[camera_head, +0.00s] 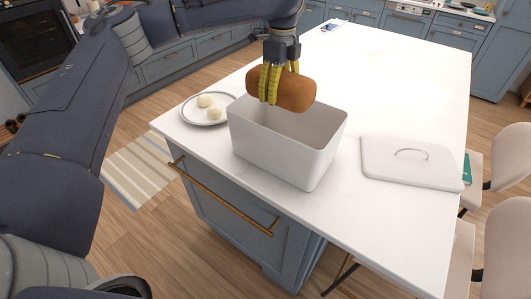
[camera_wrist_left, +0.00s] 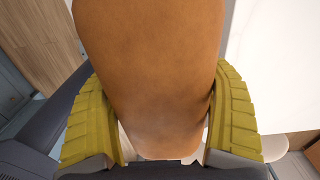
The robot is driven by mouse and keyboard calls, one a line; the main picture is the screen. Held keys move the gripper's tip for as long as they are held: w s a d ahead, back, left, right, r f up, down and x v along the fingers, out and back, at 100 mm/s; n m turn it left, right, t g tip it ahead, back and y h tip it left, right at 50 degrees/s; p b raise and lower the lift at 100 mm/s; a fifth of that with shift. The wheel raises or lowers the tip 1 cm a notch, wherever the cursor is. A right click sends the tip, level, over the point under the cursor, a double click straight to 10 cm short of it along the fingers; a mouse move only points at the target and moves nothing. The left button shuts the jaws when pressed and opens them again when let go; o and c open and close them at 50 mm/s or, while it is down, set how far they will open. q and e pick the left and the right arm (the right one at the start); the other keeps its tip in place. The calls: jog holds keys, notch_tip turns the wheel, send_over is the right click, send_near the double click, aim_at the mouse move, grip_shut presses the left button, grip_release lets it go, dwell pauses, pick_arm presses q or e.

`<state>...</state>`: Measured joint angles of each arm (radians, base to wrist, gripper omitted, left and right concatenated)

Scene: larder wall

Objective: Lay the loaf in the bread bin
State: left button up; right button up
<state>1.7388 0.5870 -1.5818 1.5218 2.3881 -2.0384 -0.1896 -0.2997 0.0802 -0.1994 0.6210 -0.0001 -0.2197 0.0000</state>
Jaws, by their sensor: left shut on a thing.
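A brown loaf (camera_head: 290,90) is held by my left gripper (camera_head: 272,84), whose yellow fingers are shut on it. The loaf is over the far part of the open white bread bin (camera_head: 285,150), at about rim height or above; the exact gap I cannot tell. The bin stands on the white island top with its inside partly visible. In the left wrist view the loaf (camera_wrist_left: 150,60) fills the middle between the two yellow fingers (camera_wrist_left: 160,115). My right gripper is not in view.
The bin's white lid (camera_head: 411,162) with a handle lies flat on the island (camera_head: 400,90), right of the bin. A plate (camera_head: 190,115) with pale round pieces (camera_head: 207,101) stands left of the bin. Chairs (camera_head: 497,200) stand at the right edge. The island's far part is mostly clear.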

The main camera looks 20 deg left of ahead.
pick_arm(q)
jog(key=shift+a+f, duration=0.1)
jog(key=shift+a, duration=0.3)
jog(key=f, duration=1.9)
jog(key=shift+a+f, duration=0.2)
jog(key=shift+f, duration=0.15)
jog(key=shift+f, duration=0.15)
jog(key=o, duration=1.4)
jog(key=shift+f, duration=0.1)
jog(key=shift+o, duration=0.2)
notch_tip(320, 180, up, 12)
jog(key=shift+r, duration=0.2)
